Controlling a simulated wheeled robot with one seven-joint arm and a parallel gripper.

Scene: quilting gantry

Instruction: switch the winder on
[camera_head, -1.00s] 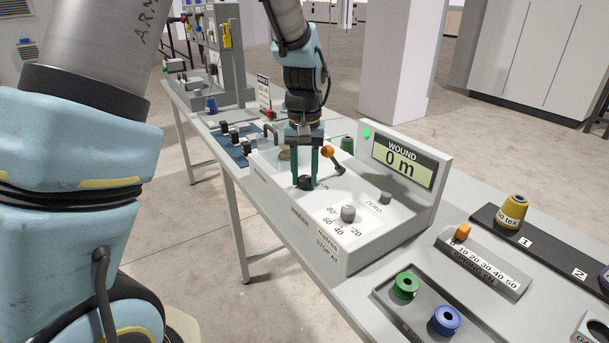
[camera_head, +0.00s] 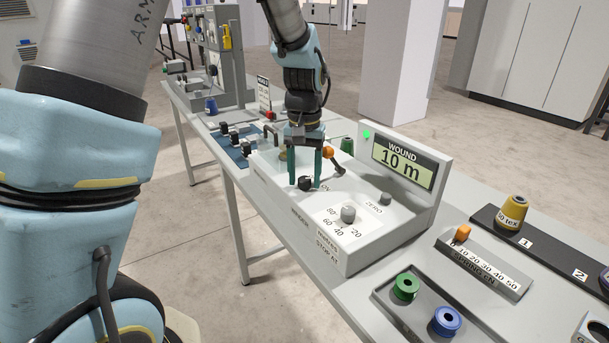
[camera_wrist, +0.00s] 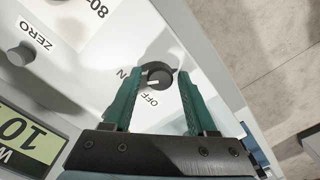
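The winder (camera_head: 375,225) is a pale box on the bench, with a WOUND display (camera_head: 403,165) that reads 10 m and a lit green lamp (camera_head: 366,134). Its black rotary switch knob (camera_head: 305,184) also shows in the wrist view (camera_wrist: 157,75). The knob's white mark points toward the partly covered label ending in N, not toward OFF. My gripper (camera_head: 305,181) is over the knob, with a green finger on either side. In the wrist view my gripper (camera_wrist: 160,76) looks open, with small gaps beside the knob.
The stop-at dial (camera_head: 348,213), ZERO button (camera_head: 385,198) and orange-tipped lever (camera_head: 328,153) are close to my gripper. A tray (camera_head: 378,292) with green and blue spools and a slider block (camera_head: 487,270) stand at the right.

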